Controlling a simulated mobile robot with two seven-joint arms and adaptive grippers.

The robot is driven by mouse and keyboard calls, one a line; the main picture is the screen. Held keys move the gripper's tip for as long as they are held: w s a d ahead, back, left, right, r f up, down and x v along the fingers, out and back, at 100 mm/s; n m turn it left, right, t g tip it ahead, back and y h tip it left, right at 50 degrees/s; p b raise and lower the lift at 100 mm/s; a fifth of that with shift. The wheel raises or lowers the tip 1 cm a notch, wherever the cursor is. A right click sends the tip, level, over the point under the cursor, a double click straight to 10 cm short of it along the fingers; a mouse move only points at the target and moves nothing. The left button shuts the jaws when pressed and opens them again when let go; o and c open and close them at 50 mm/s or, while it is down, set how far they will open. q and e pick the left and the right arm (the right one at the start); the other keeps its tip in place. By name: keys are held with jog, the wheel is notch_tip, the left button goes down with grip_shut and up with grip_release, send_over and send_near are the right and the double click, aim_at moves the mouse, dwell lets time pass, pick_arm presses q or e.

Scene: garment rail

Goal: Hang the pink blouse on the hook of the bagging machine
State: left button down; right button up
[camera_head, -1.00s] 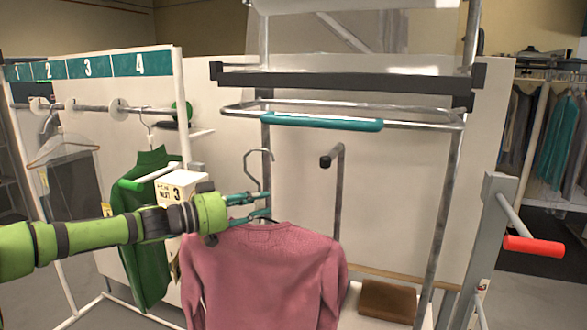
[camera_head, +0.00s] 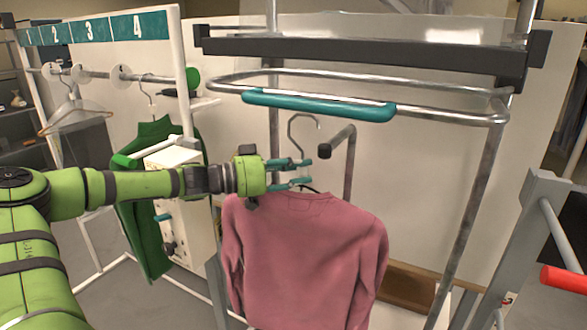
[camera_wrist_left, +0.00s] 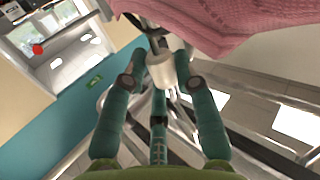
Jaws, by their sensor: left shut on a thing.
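The pink blouse (camera_head: 305,255) hangs from a hanger with a metal hook (camera_head: 300,128). My left gripper (camera_head: 298,172) is shut on the hanger's neck, just above the collar. In the left wrist view the teal fingers close on a pale hanger part (camera_wrist_left: 165,72), and the pink cloth (camera_wrist_left: 215,25) shows at the top. The bagging machine (camera_head: 360,86) is a metal frame with a dark bar and a teal handle. Its hook (camera_head: 338,140), a grey rod with a dark end, stands just right of the hanger hook, apart in the picture. My right gripper is not in view.
A numbered rail (camera_head: 100,72) with a green garment (camera_head: 150,215) stands at the left. A white box (camera_head: 180,160) is behind my left arm. A brown box (camera_head: 405,285) lies low behind the blouse. A grey post with a red handle (camera_head: 562,280) stands at the right.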

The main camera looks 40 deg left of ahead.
aim_at(331, 192)
pick_arm(q)
jog(key=w+d+p, duration=0.2)
jog(key=d, duration=0.1)
jog(key=shift+w, duration=0.2)
jog(key=shift+d+f+b, duration=0.15)
jog(key=shift+f+b, duration=0.2)
jog(key=shift+b, duration=0.2)
jog(key=shift+w+d, duration=0.15)
jog(key=shift+d, duration=0.1)
jog(key=shift+d+b, duration=0.25)
jog(key=shift+b, duration=0.1)
jog(key=shift+w+d+b, duration=0.3)
jog(key=shift+d+b, duration=0.05)
jog(key=shift+b, duration=0.85)
jog(key=b, duration=0.1)
jog(key=d+b, duration=0.1)
jog(key=b, duration=0.1)
jog(key=shift+w, duration=0.25)
jog(key=shift+d+f, duration=0.1)
jog(key=shift+d, duration=0.05)
jog(key=shift+f+b, duration=0.7)
jog(key=shift+f, duration=0.1)
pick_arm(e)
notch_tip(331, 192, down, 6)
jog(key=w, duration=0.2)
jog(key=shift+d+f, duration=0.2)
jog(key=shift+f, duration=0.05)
